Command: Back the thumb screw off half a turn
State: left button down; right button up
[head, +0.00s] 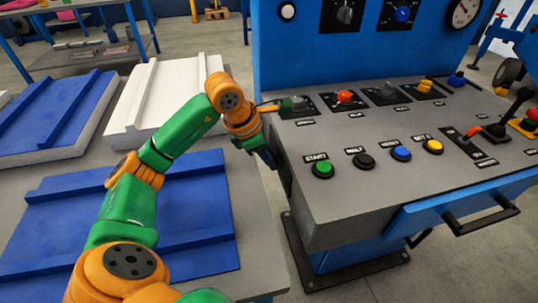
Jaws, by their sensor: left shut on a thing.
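The gripper is shut on this thumb screw. The contact is small in the picture and partly hidden by the fingers, so the screw's turn angle cannot be read. My right gripper is not in view.
Beside the screw stand a red knob (345,97), a grey knob (389,91) and a yellow knob (425,86). Several push buttons, including a green one (323,169), line the front. A blue upright panel (300,50) rises behind. Blue and white slabs lie on the left table.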

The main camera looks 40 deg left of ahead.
pick_arm(q)
jog(key=p, duration=0.1)
jog(key=g+h+p, duration=0.1)
jog(key=p, duration=0.1)
jog(key=h+p, duration=0.1)
jog(key=p, duration=0.1)
jog(key=shift+w+a+r+n+g, duration=0.2)
jog(key=shift+a+r+n+g, duration=0.05)
jog(key=shift+r+n+g, duration=0.15)
jog(key=shift+w+f+g+h+p, duration=0.1)
jog(key=shift+f+g+h+p, duration=0.1)
jog(key=shift+g+h+p, duration=0.35)
jog(key=shift+w+a+f+h, duration=0.1)
jog(key=shift+a+f+h, duration=0.1)
jog(key=shift+h, duration=0.35)
jog(key=shift+f+n+g+h+b, duration=0.1)
jog(key=shift+n+g+h+b, duration=0.2)
jog(key=shift+g+h, duration=0.25)
jog(key=c, duration=0.6)
grip_release()
